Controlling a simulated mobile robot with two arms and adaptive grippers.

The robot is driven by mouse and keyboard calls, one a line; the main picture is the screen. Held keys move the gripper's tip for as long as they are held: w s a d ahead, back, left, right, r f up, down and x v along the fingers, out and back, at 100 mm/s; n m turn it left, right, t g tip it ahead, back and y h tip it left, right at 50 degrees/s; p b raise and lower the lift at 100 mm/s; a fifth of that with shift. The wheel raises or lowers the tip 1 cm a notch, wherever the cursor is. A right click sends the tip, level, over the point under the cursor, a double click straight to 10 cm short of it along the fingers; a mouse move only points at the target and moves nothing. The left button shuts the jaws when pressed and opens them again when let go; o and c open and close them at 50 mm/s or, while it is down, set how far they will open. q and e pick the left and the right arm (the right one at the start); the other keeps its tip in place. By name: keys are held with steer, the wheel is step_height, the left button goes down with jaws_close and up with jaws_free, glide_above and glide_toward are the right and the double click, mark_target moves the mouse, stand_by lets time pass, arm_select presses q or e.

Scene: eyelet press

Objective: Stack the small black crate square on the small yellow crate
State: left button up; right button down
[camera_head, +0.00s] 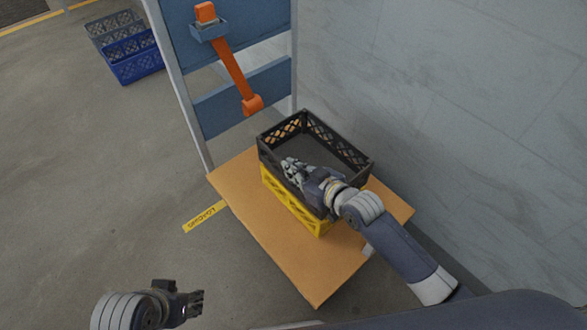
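The small black crate (345,149) is upright on top of the small yellow crate (281,194), with its long sides running roughly the same way. The yellow crate shows only along its near left side, so I cannot tell if all corners line up. It stands on a wooden-topped table (315,283). My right gripper (291,168) is at the black crate's near left wall, and its hand and arm hide part of that wall. I cannot see whether its fingers are closed on the rim. My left gripper (196,303) is low at the left, over the floor, away from the crates.
A blue rack panel (240,95) with an orange-handled tool (233,75) stands behind the table. A tiled wall (470,120) is close on the right. Blue and grey crates (137,68) stand on the floor at the back left. The table's near end is clear.

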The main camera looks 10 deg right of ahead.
steer(key=shift+f+b, duration=0.3)
steer(key=shift+f, duration=0.35)
stand_by(0.4)
